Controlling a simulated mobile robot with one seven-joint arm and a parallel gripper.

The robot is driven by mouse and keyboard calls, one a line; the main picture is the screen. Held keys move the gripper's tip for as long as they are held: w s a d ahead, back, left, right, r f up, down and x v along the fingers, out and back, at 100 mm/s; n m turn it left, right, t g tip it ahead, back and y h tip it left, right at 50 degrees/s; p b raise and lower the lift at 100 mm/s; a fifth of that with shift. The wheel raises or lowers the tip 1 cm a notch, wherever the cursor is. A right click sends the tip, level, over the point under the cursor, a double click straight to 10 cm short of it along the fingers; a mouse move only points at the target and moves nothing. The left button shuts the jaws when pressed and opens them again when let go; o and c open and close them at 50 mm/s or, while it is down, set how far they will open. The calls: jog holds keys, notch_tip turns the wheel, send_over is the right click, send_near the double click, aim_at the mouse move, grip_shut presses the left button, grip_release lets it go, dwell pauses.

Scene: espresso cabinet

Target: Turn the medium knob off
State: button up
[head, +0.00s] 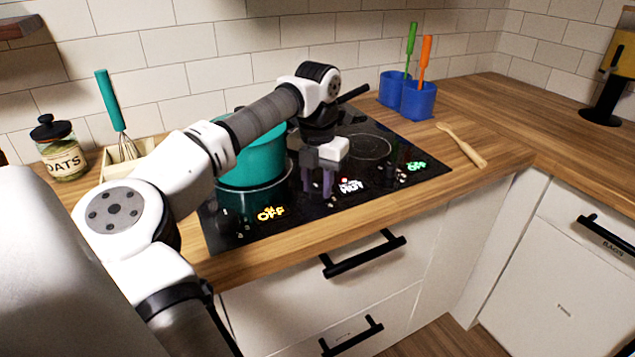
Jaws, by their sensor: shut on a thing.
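The black cooktop (240,229) is set in the wooden counter and has glowing markings along its front edge. A yellow "OFF" marking (271,213) is at the left, a blurred white and red marking (351,186) in the middle, and a green "OFF" marking (416,166) at the right. The middle marking does not read "OFF". My gripper (319,193) points down at the cooktop's front, just left of the middle marking. Its purple fingers are shut on what appears to be the medium knob, which they hide.
A teal pot (253,165) stands on the left of the cooktop, close behind my arm. Blue cups (418,101) with green and orange utensils stand at the back. A wooden spoon (462,145) lies to the right. An oats jar (62,150) and a whisk (111,100) are at the left.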

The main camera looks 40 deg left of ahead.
aim_at(317, 188)
jog(key=o, duration=1)
jog(key=shift+r, duration=0.15)
notch_tip(317, 188, up, 14)
jog(key=p, duration=1)
jog(key=shift+f, duration=0.2)
